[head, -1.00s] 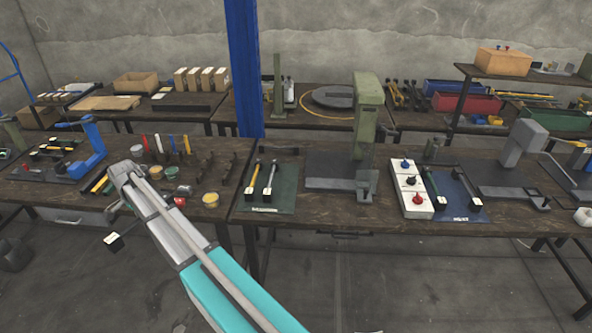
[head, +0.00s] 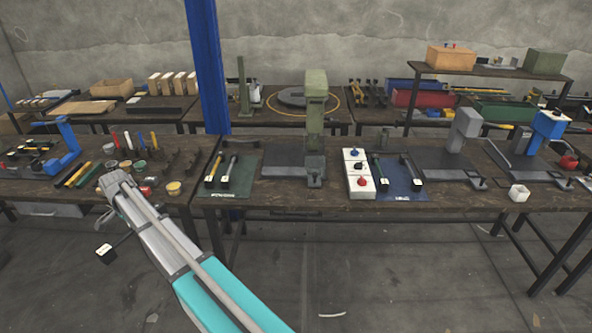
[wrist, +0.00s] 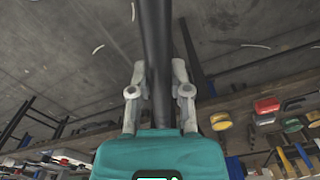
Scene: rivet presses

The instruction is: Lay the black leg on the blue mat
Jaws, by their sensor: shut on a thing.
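My gripper (wrist: 159,88) is shut on a black leg (wrist: 156,40), a dark rod running up between its fingers in the wrist view. In the head view the leg's black end block with a pale label (head: 105,254) sticks out left of my arm, in the air in front of the bench. The blue mat (head: 397,172) lies on the bench right of centre, well right of my gripper. Two leg-like pieces with dark blocks, (head: 381,180) and (head: 415,180), lie on it.
A white box with coloured knobs (head: 357,184) borders the blue mat's left side. A grey press (head: 462,135) stands to its right and a green press (head: 316,110) to its left. A dark green mat (head: 240,185) holds similar pieces. A blue post (head: 207,70) rises behind the bench.

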